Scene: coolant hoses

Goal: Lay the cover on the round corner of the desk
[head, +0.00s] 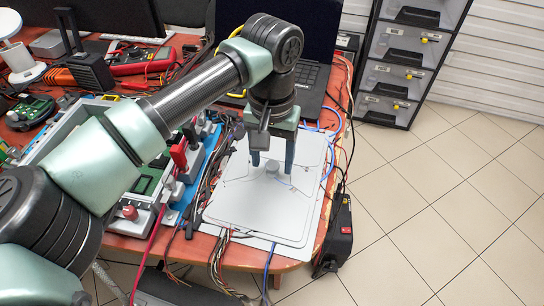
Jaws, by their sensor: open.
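The cover (255,208) is a flat light grey plate with rounded corners and a small round knob (272,169) on top. It lies on the rounded right corner of the desk (288,264), on top of another pale sheet whose edge shows along the right and bottom. My gripper (272,165) points down over the cover. Its two fingers are apart, one on either side of the knob, and nothing is clamped between them. I cannot tell whether the fingertips touch the plate. What lies beneath the cover is hidden.
A laptop (310,90) stands behind the cover. Cables and a blue hose (331,125) run around the cover's edges. A black power unit (339,230) is at the desk's right side. Electronics and tools crowd the left. A drawer rack (405,60) stands behind on open tiled floor.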

